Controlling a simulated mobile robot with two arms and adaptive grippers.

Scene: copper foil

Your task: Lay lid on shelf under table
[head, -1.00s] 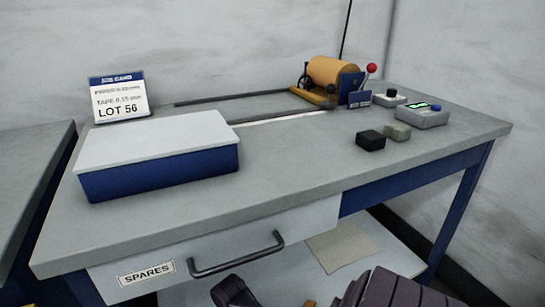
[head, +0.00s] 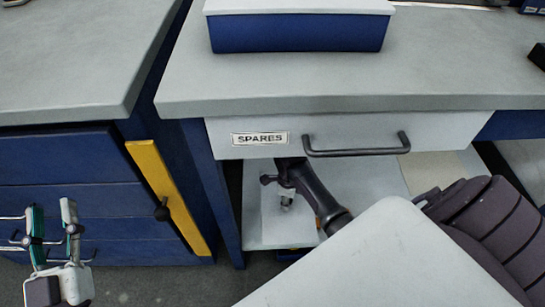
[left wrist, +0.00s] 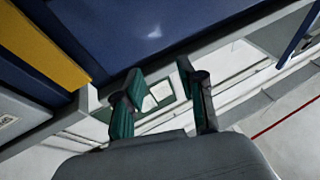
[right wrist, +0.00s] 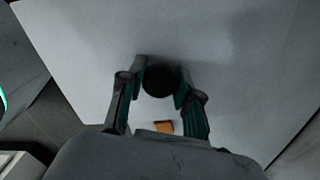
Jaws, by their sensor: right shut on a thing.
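A light grey lid (head: 380,260) with a rounded corner fills the lower middle of the head view, in front of part of my right arm. In the right wrist view a broad pale face, seemingly the same lid (right wrist: 230,50), has a dark round knob (right wrist: 158,80). My right gripper (right wrist: 160,88) is shut on that knob; the head view hides it. The pale shelf (head: 270,228) shows below the drawer, apart from the lid in the head view; the lid and arm cover much of it. My left gripper (head: 52,215) is open and empty at lower left.
The table (head: 330,90) carries a blue box (head: 300,33) with a white top. The SPARES drawer (head: 350,130) overhangs the shelf, its handle (head: 355,152) sticking out. A blue cabinet (head: 60,155) with a yellow strip stands left. A beige sheet (head: 445,170) lies at the shelf's right.

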